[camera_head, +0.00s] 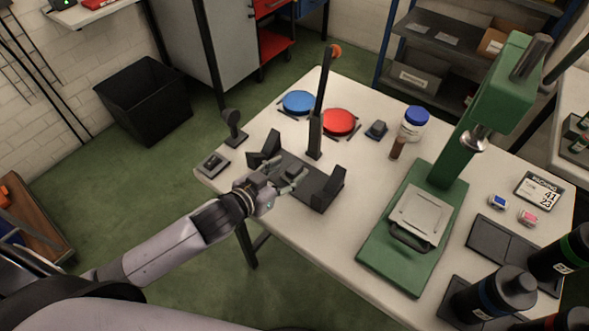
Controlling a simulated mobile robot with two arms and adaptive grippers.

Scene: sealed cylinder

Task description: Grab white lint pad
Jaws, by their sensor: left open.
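I cannot clearly pick out a white lint pad. A small dark square holder (213,163) with a paler patch on top lies at the table's left corner; I cannot tell what the patch is. A white jar with a blue lid (414,123) stands toward the back of the table, its contents hidden. My left gripper (291,184) is open with nothing seen between its fingers. It is at the left front part of the table, over or beside the black cradle (318,190), and hides part of it. My right gripper is not in view.
A thin black post (320,100) rises behind the cradle. A blue disc (298,102) and a red disc (340,122) lie at the back. A green press (455,160) stands at right, with dark bottles (495,293) in front. The white table (335,245) is clear between cradle and press.

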